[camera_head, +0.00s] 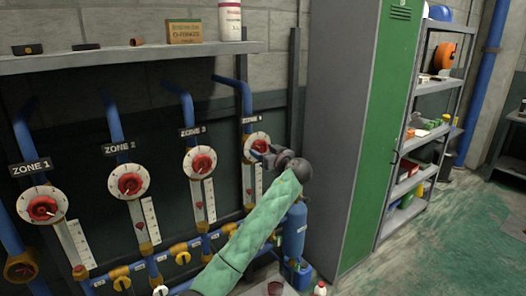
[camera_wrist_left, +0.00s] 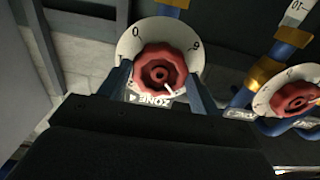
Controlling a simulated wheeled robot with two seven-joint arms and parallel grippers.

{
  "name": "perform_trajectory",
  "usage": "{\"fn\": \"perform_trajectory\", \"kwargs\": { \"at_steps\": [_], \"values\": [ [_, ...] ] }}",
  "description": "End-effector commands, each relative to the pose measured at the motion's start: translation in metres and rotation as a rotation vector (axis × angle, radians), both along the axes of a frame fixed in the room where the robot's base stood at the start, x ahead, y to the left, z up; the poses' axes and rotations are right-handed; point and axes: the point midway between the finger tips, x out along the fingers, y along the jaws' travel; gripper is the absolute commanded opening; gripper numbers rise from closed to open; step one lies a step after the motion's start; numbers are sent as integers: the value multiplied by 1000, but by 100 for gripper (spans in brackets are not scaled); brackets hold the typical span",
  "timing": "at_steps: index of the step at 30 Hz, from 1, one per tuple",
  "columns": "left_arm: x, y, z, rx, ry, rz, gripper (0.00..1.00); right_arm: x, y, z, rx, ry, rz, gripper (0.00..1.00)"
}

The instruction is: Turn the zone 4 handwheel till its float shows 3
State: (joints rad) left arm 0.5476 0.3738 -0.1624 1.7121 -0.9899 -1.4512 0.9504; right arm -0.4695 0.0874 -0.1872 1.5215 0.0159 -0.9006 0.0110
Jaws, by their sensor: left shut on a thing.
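The zone 4 handwheel (camera_head: 259,144) is a red knob on a white numbered dial, the rightmost of the row on the wall. In the left wrist view the red handwheel (camera_wrist_left: 160,70) sits between my two fingers, with a white pointer mark on its lower right. My left gripper (camera_head: 257,153) is at this wheel, shut on it; the gripper also shows in the left wrist view (camera_wrist_left: 161,88). The zone 4 float gauge (camera_head: 258,180) hangs below the dial, partly behind my arm; I cannot read its float. My right gripper is out of view.
The zone 3 handwheel (camera_head: 200,162) is close on the left, with the zone 2 (camera_head: 129,181) and zone 1 (camera_head: 42,207) wheels beyond. A shelf (camera_head: 130,58) runs above. A blue cylinder (camera_head: 294,232) stands below, and a green cabinet (camera_head: 375,120) is at the right.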

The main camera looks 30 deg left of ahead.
Motion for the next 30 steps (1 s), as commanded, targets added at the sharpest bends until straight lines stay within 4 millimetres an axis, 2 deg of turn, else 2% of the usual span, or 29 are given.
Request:
{"fn": "perform_trajectory", "kwargs": {
  "at_steps": [9,23,30],
  "values": [
    [0,-1,1,64,157,0,36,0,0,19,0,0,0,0],
    [0,-1,-2,85,210,0,36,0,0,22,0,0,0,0],
    [0,-1,1,118,290,-1,36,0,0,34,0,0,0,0]
  ]
}}
